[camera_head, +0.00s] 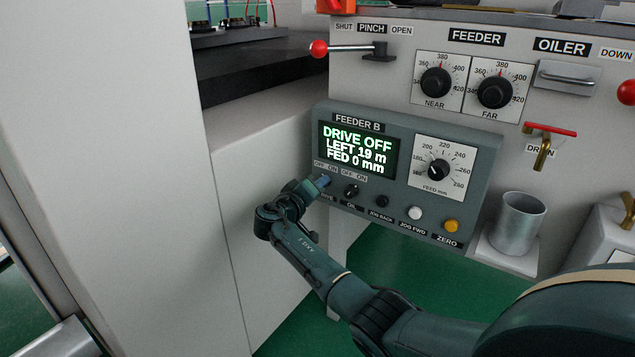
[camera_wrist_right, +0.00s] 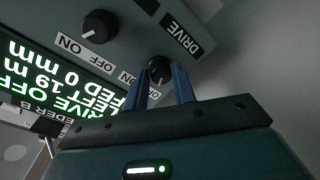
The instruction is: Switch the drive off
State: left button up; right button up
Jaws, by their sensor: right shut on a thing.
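The feeder control box (camera_head: 488,150) carries a lit screen (camera_head: 357,150) that reads "DRIVE OFF", "LEFT 19 m" and "FED 0 mm". My right gripper (camera_head: 322,182) is at the box's lower left, over the drive switch, which it hides in the head view. In the right wrist view the black drive knob (camera_wrist_right: 160,68) sits between the two blue fingers of the right gripper (camera_wrist_right: 161,84), beside the "DRIVE" label (camera_wrist_right: 180,36). The gripper is shut on this knob. The knob's pointer cannot be read clearly. My left gripper is not in view.
The oil knob (camera_head: 351,191) is just right of the drive switch, and it also shows in the right wrist view (camera_wrist_right: 98,26). A black button (camera_head: 382,201), a white button (camera_head: 415,213) and an orange button (camera_head: 451,226) follow. A metal cup (camera_head: 517,222) stands to the right.

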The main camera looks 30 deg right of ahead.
pick_arm(q)
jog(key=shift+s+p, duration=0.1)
jog(key=shift+p, duration=0.25)
pick_arm(e)
jog(key=shift+r+n, duration=0.15)
jog(key=shift+n, duration=0.65)
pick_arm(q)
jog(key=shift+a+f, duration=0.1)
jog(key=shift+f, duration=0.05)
pick_arm(e)
jog(key=shift+w, duration=0.1)
jog(key=o, duration=1)
